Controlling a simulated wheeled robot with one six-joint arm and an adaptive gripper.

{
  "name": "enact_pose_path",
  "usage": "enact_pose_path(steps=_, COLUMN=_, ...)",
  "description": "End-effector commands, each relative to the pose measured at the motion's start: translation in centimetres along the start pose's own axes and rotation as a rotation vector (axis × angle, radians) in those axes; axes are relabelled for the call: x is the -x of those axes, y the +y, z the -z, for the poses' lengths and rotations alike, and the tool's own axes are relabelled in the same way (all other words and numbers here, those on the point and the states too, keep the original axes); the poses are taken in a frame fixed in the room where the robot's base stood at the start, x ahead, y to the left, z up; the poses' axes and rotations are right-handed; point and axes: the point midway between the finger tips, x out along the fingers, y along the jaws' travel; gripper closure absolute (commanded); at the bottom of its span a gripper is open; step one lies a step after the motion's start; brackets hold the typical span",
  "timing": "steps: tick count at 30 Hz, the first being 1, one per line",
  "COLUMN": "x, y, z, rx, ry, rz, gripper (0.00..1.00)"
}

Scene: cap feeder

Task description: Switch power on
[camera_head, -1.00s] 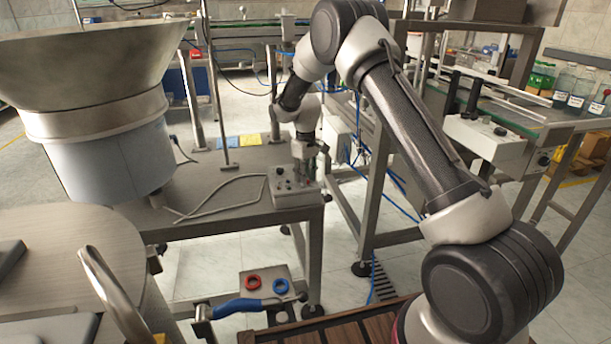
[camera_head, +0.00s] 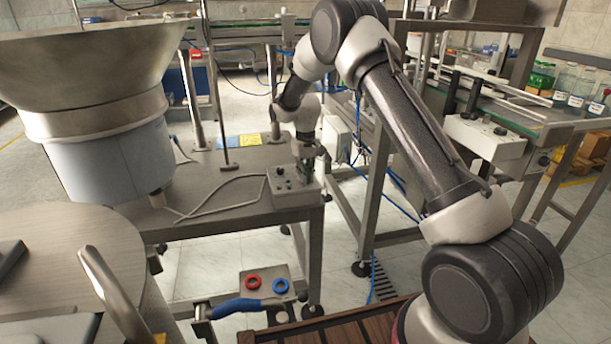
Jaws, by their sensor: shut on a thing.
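A small grey control box (camera_head: 291,198) with dark knobs on its top sits at the right front corner of the metal table. My gripper (camera_head: 305,176) points down at the right part of the box's top. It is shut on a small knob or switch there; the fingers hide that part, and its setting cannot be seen. A pale cable (camera_head: 215,203) runs from the box's left side across the table.
A large metal bowl feeder (camera_head: 95,110) stands at the left. A round metal surface with a curved handle (camera_head: 115,290) is at the lower left. A conveyor with a white control box (camera_head: 487,137) and bottles stands at the right.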

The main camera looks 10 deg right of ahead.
Motion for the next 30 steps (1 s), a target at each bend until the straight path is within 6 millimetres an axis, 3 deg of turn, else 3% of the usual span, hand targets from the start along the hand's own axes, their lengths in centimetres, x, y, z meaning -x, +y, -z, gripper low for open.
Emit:
enact_pose_path(steps=18, x=0.03, y=0.02, z=0.01, rx=-0.555, ry=0.0, rz=0.0, gripper=1.0)
enact_pose_path(steps=30, x=0.04, y=0.02, z=0.01, rx=-0.754, ry=0.0, rz=0.0, gripper=1.0)
